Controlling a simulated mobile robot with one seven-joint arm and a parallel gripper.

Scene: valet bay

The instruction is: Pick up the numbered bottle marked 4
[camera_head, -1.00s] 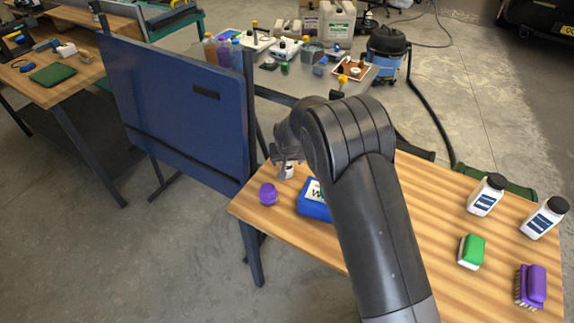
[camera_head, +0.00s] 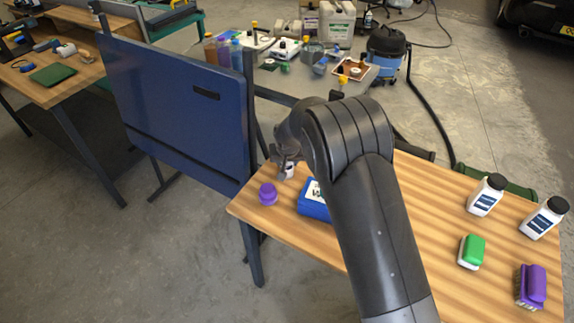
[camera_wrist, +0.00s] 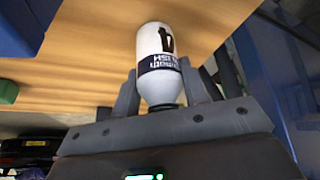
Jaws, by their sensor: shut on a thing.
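A white bottle (camera_wrist: 158,50) with a dark blue label band and a black mark stands out between my fingers in the wrist view. The mark looks like a 4 but is partly turned away. My gripper (camera_wrist: 166,76) is shut on this bottle near its dark-capped end. In the head view my gripper (camera_head: 285,166) is at the far left end of the wooden table (camera_head: 420,205), and a small white part of the bottle (camera_head: 288,173) shows beside the fingers. My arm hides part of that area.
A purple knobbed object (camera_head: 268,193) and a blue box (camera_head: 313,206) lie close to my gripper. Two white bottles (camera_head: 486,196), a green-and-white block (camera_head: 471,251) and a purple brush (camera_head: 531,286) are at the right. A blue panel (camera_head: 180,105) stands beyond the table's left end.

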